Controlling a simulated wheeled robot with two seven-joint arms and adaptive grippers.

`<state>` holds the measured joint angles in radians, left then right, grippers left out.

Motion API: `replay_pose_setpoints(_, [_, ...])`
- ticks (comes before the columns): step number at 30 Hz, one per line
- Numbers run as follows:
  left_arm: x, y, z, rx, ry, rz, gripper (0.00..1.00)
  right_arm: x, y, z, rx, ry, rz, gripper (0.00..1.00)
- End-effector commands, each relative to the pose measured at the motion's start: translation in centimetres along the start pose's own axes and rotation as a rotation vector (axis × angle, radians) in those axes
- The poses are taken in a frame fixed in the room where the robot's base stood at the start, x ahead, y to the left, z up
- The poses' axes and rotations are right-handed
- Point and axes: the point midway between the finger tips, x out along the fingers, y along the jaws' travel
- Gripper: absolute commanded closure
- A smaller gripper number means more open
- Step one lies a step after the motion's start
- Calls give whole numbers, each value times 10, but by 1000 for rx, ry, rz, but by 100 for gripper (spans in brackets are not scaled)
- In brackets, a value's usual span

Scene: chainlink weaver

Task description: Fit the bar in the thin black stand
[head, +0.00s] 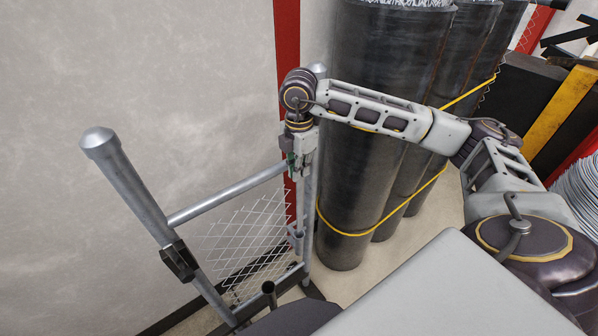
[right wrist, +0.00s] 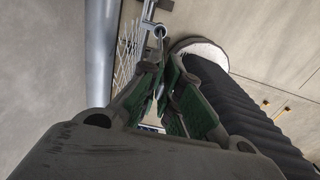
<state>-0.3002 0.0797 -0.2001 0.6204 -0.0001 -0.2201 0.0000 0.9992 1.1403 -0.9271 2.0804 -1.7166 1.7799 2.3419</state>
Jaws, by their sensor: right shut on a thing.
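My right gripper (head: 299,172) points down beside the right post of a grey metal frame. In the right wrist view its green-padded fingers (right wrist: 172,100) are close together, shut on a thin, pale, shiny piece (right wrist: 160,92) that may be the bar. Most of that piece is hidden by the fingers. A thin black upright tube (head: 269,289) with a round top, possibly the black stand, shows below and left of the gripper, apart from it. A small ring-shaped fitting (right wrist: 160,31) shows beyond the fingertips. My left gripper is not seen.
The frame has a left post (head: 140,190), a top rail (head: 228,196) and wire mesh (head: 250,235). Tall black rolls (head: 365,160) with yellow straps stand close right of the gripper. A pale wall (head: 130,60) is behind the frame. Some floor shows at the rolls' foot.

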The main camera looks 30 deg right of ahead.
Motion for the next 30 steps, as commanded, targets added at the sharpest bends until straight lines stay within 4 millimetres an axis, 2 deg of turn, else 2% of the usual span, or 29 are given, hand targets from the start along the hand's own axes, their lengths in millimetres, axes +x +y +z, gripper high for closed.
replay_pose_setpoints(3, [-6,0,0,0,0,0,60,-10,0,0,0,1,2,100])
replay_pose_setpoints(9, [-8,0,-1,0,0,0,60,-16,0,0,0,0,2,100])
replay_pose_setpoints(30, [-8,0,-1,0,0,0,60,-16,0,0,0,0,1,100])
